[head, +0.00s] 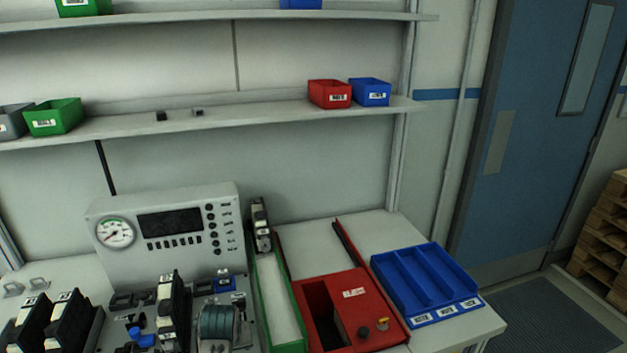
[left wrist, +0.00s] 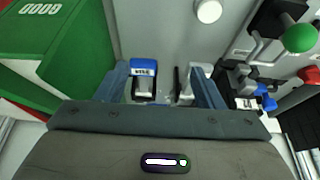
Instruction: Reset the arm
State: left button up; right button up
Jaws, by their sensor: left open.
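My left gripper (left wrist: 160,82) shows in the left wrist view, with its two blue-grey fingers spread apart. Between the fingers I see a small part with a blue top and a white label (left wrist: 143,82), and a dark pin beside a whitish piece. I cannot tell how far off they are or whether either touches a finger. No gripper can be made out in the head view. My right gripper is in neither view.
The bench holds a grey gauge panel (head: 165,232), black modules, a green tray (head: 297,347), a red box (head: 365,300) and a blue divided tray (head: 425,283). Close to my left gripper are a large green container (left wrist: 85,45) and a green-knobbed lever (left wrist: 298,38).

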pick_arm(q)
jog(key=s+a+f+m, duration=0.1)
jog(key=s+a+f, duration=0.15)
jog(key=s, duration=0.55)
jog(key=s+a+f, duration=0.1)
jog(key=s+a, duration=0.2)
jog(key=s, duration=0.5)
jog(key=s+a+r+m, duration=0.2)
jog(key=s+r+m, duration=0.1)
jog(key=s, duration=1.3)
notch_tip(320, 180, down, 34)
jog(key=a+g+b, duration=0.2)
jog(key=b, duration=0.4)
jog(key=s+a+f+b, duration=0.1)
jog(key=s+f+b, duration=0.1)
jog(key=s+f, duration=0.7)
jog(key=s+f+g+b, duration=0.1)
jog(key=s+f+b, duration=0.2)
jog(key=s+f, duration=0.6)
notch_tip(320, 180, down, 9)
jog(key=shift+s+a+r+h, duration=0.1)
jog(key=shift+s+a+h, duration=0.2)
jog(key=shift+a, duration=0.1)
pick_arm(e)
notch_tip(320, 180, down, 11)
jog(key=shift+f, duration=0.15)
